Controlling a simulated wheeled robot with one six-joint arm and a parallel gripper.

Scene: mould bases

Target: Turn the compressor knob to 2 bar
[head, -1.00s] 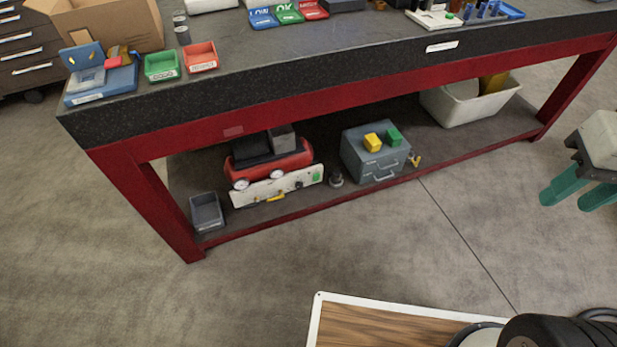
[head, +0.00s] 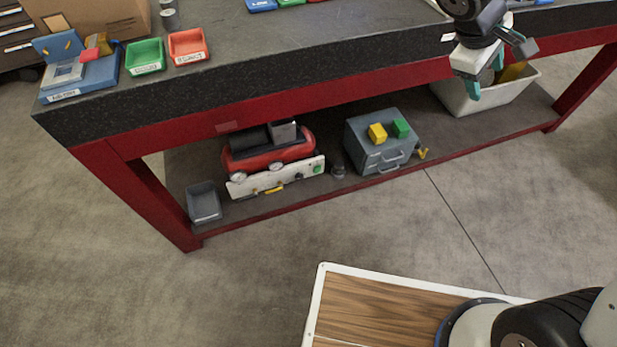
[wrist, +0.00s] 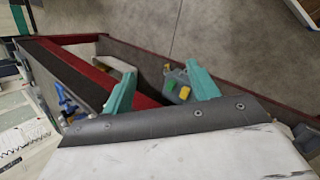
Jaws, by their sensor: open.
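The red compressor (head: 266,150) stands on the lower shelf of the bench, towards the left. Its white front panel (head: 245,187) carries gauges, a yellow part and small dark knobs. The knob (head: 298,176) is too small for its setting to be read. My gripper (head: 473,92) is at the upper right in the head view, in front of the bench edge and well to the right of the compressor. Its teal fingers also show in the wrist view (wrist: 163,92), spread apart with nothing between them. The compressor cannot be made out in the wrist view.
A grey drawer box (head: 365,155) with yellow and green blocks stands right of the compressor. A grey bin (head: 203,205) is at its left and a white tub (head: 462,103) further right. The red bench rail (head: 330,105) runs above the shelf.

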